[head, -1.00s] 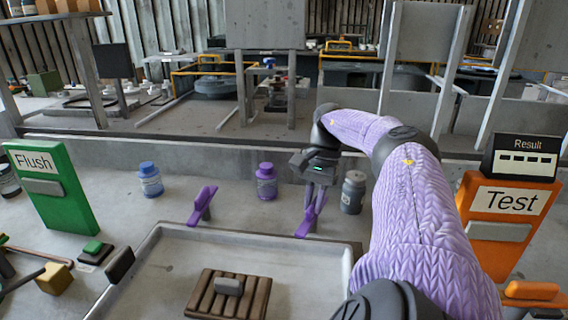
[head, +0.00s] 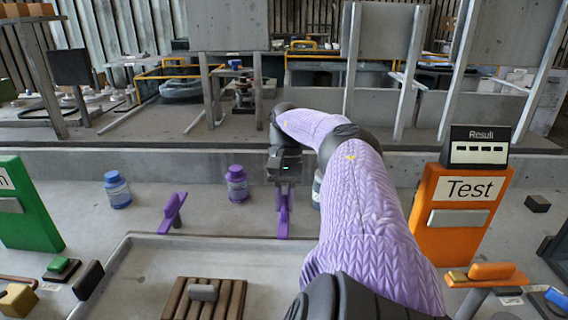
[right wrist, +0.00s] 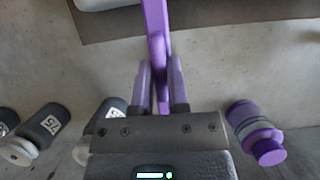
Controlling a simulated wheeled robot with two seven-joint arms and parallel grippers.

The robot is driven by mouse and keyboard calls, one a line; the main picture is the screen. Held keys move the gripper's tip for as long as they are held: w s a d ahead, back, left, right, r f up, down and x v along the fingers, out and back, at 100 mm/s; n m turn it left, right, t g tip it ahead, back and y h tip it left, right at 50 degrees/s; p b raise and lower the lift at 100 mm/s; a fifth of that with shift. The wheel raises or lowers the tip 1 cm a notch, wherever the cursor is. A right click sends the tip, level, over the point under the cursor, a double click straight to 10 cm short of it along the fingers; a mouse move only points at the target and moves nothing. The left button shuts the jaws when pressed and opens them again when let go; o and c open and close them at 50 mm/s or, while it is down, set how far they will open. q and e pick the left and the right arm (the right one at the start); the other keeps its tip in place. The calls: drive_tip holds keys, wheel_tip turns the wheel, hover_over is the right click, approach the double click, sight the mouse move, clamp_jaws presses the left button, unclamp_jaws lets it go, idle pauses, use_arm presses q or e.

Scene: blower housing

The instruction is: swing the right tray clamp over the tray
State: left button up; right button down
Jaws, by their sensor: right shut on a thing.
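The right tray clamp (head: 283,226) is a purple lever at the back edge of the grey tray (head: 262,241). My right gripper (head: 285,188) is shut on it from behind and above. In the right wrist view the purple clamp (right wrist: 155,25) runs up from between the two fingers (right wrist: 162,88) and crosses a dark band beside the tray. The fingers hide its lower part. The left tray clamp (head: 173,211) is a similar purple lever, tilted, standing apart to the left. My left gripper is in neither view.
A purple-capped bottle (head: 237,183) and a blue bottle (head: 117,190) stand behind the tray. A grey bottle (right wrist: 43,125) is near my right gripper. A brown slatted block (head: 233,297) lies in the tray. The orange Test stand (head: 462,215) is at right.

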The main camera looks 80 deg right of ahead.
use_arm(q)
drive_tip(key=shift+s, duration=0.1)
use_arm(e)
drive_tip(key=c, duration=0.7)
unclamp_jaws()
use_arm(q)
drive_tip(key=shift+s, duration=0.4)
use_arm(e)
drive_tip(key=shift+o, duration=0.4)
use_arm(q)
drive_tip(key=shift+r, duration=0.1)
